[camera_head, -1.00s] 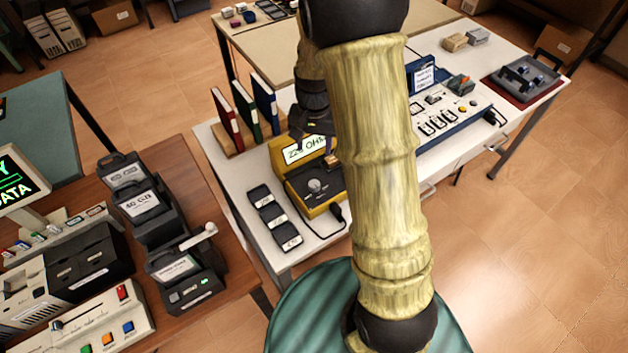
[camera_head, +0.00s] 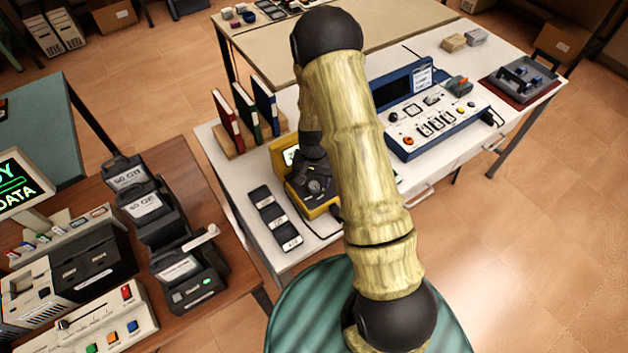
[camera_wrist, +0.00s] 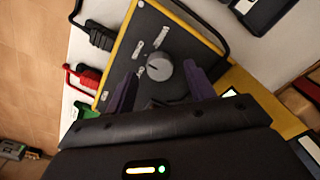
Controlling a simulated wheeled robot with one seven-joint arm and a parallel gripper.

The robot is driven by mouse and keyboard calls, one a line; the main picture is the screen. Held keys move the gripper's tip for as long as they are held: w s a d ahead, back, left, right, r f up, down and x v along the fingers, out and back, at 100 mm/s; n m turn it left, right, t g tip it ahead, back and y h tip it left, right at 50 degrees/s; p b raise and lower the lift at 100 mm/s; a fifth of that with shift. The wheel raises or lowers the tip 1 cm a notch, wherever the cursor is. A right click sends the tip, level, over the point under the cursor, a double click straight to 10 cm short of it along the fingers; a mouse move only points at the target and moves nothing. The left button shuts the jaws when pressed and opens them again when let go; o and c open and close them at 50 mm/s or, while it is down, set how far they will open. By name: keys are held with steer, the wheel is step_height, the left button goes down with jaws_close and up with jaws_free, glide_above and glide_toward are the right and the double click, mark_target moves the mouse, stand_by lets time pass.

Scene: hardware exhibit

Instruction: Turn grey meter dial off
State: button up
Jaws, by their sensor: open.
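The yellow meter with a dark face (camera_wrist: 150,45) stands on the white table. Its round grey dial (camera_wrist: 159,67) shows in the wrist view, just ahead of my gripper (camera_wrist: 160,88). The two dark fingers are apart, one on each side of the dial's near edge; I cannot tell whether they touch it. In the head view the meter's yellow casing (camera_head: 283,157) is partly hidden behind my arm, and most of its display is covered. The dial's pointer setting is too small to read.
Black and red leads (camera_wrist: 85,78) lie beside the meter in the wrist view. Several dark labelled modules (camera_head: 272,215) lie left of it on the table. Upright binders (camera_head: 245,110) stand behind. A blue instrument (camera_head: 425,105) stands to the right.

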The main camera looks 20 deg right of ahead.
steer(key=shift+f, duration=0.75)
steer(key=c, duration=1)
steer(key=shift+n, duration=0.4)
steer(key=n+b, duration=0.1)
steer(key=n, duration=0.2)
steer(key=shift+b, duration=0.3)
steer(key=n+b, duration=0.1)
steer(key=n, duration=0.4)
steer(key=shift+a, duration=0.1)
steer(key=o, duration=1)
